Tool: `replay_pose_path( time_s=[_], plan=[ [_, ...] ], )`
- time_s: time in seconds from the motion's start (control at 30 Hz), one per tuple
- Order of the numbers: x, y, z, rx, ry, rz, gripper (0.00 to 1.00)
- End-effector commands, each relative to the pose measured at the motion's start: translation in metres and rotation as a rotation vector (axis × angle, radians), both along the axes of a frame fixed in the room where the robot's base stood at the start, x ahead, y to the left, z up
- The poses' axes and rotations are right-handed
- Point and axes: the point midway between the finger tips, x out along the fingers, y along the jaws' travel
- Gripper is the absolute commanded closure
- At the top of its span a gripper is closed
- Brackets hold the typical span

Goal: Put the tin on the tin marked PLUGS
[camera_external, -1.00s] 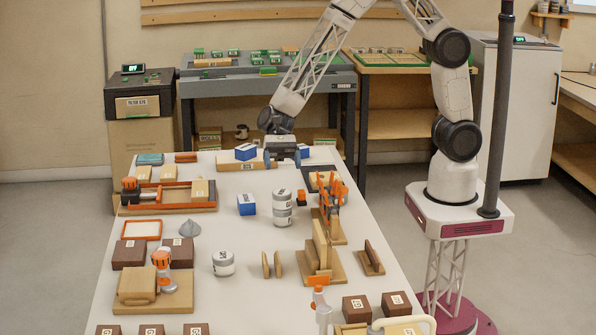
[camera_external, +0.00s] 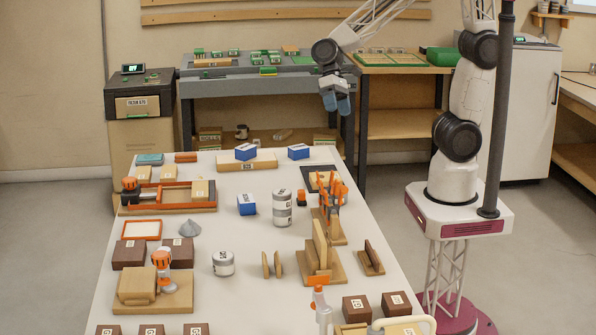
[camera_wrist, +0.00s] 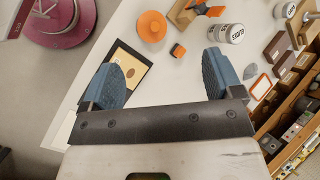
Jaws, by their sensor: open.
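Two white-and-grey tins are stacked on the bench in the external view, an upper tin (camera_external: 282,199) sitting squarely on a lower tin (camera_external: 282,218). Another tin (camera_external: 223,263) stands alone nearer the front. Their small labels are not surely readable. In the wrist view, a tin (camera_wrist: 226,34) shows beyond the right finger, and another tin (camera_wrist: 285,9) is at the upper right. My gripper (camera_external: 337,103) is raised beyond the bench's far end, with its blue fingers apart and nothing between them (camera_wrist: 159,68), well clear of the tins.
Blue boxes (camera_external: 246,204) stand near the stack and at the far end, with a wooden block (camera_external: 246,163). An orange clamp fixture (camera_external: 331,205) is right of the stack. A slotted wooden stand (camera_external: 320,255) is nearer the front. Bare bench surrounds the single tin.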

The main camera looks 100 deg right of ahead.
Motion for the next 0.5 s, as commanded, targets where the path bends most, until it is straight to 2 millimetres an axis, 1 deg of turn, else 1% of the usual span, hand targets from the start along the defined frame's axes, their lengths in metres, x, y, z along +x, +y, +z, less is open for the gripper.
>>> replay_pose_path(
  time_s=[0.03,0.1,0.5],
  plan=[
    [-0.01,-0.005,0.006,-0.026,-0.03,0.026,0.14],
    [-0.024,-0.013,0.013,-0.066,-0.071,0.068,0.14],
    [-0.095,-0.06,0.043,-0.309,-0.291,0.299,0.14]
  ],
)
